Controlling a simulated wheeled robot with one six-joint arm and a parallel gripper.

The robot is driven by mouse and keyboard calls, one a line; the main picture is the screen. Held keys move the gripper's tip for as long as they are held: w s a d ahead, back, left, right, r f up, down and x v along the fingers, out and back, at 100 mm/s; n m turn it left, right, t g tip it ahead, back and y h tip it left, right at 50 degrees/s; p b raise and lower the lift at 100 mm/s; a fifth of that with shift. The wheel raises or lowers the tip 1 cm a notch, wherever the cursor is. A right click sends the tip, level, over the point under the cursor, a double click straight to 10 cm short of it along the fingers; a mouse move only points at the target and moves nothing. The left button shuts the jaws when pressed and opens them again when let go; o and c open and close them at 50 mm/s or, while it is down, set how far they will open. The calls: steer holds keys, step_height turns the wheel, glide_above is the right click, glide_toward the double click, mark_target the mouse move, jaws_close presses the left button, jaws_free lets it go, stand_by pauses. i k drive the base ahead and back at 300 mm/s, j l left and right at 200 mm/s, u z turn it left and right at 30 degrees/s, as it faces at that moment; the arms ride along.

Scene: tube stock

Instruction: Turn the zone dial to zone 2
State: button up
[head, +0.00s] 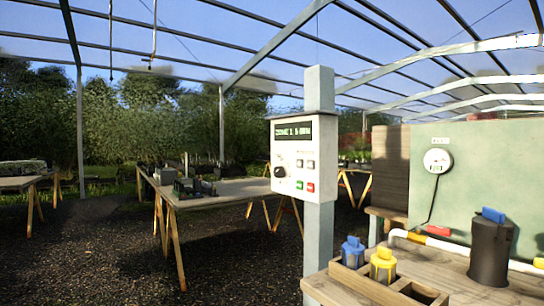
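A pale control box (296,157) is fixed to a light grey post (319,200) right of the middle. Its dark display (293,132) shows green text that seems to read "ZONE 1" and more that I cannot make out. The round dark zone dial (280,172) sits at the lower left of its face; its pointer is too small to read. Small buttons are beside the dial, with a green one (299,185) and a red one (310,187) at the bottom. My gripper is not in this view.
A wooden bench (458,273) at lower right holds a dark canister (491,249), a white pipe (408,235) and blue (352,250) and yellow (383,264) capped items. A trestle table (205,194) stands left of the post. Gravel floor (90,250) at left is clear.

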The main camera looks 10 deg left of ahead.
mark_target(278, 172)
steer(key=i+u, duration=0.15)
steer(key=i, duration=0.75)
